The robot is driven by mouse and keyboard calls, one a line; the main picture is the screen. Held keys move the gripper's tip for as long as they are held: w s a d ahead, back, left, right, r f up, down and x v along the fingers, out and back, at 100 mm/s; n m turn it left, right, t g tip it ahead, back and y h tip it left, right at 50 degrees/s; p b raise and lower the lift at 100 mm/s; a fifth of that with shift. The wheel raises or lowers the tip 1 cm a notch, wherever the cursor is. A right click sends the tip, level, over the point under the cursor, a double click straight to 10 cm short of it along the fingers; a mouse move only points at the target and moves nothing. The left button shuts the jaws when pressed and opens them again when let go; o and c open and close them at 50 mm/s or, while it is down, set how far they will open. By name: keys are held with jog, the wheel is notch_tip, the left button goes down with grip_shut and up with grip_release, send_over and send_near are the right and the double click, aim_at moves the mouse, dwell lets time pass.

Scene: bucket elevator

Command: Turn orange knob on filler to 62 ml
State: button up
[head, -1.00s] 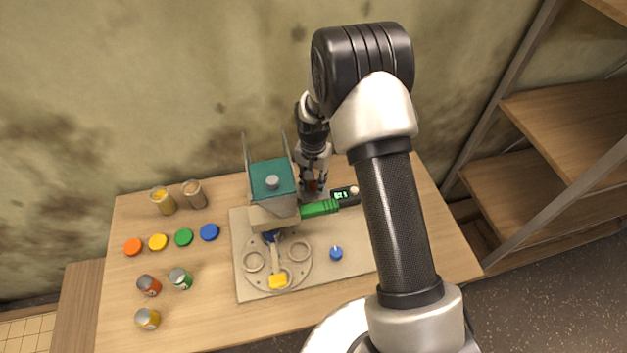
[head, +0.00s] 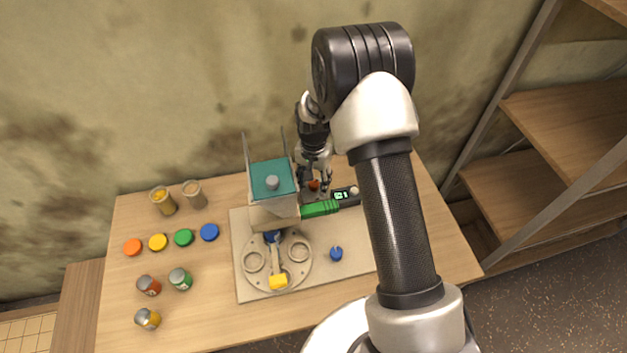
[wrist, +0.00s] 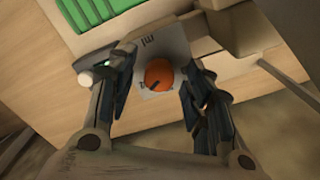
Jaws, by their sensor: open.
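The orange knob (wrist: 159,75) shows in the wrist view as a round disc with a dark pointer mark, on a pale plate (wrist: 166,43) with "ml" lettering. My gripper (wrist: 160,104) is open, with one finger on each side of the knob; I cannot tell whether either finger touches it. In the head view the knob (head: 314,185) is a small orange spot below my gripper (head: 315,186), partly hidden by the fingers. The filler (head: 273,195) has a teal-topped hopper and a green cylinder (head: 319,208). A small green-lit display (head: 341,196) sits beside it, its digits too small to read.
Coloured lids, jars and cups stand on the left of the table. A wooden shelf (head: 530,165) is at right.

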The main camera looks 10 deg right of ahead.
jog(key=shift+r, duration=0.1)
notch_tip(320, 180, up, 12)
dwell(0.5)
dwell(0.4)
notch_tip(320, 180, up, 9)
jog(key=n+t, duration=0.1)
send_over(314, 184)
jog(key=s, duration=0.4)
jog(key=s+r+n+t+b, duration=0.1)
jog(key=s+r+n, duration=0.1)
jog(key=s+r, duration=0.6)
jog(key=s+n+t+b, duration=0.1)
jog(key=s+n, duration=0.3)
jog(key=s, duration=1.3)
jog(key=shift+s+d+r+t, duration=0.25)
jog(key=shift+s+r+t, duration=0.15)
jog(key=shift+t, duration=0.4)
jog(key=shift+w, duration=0.1)
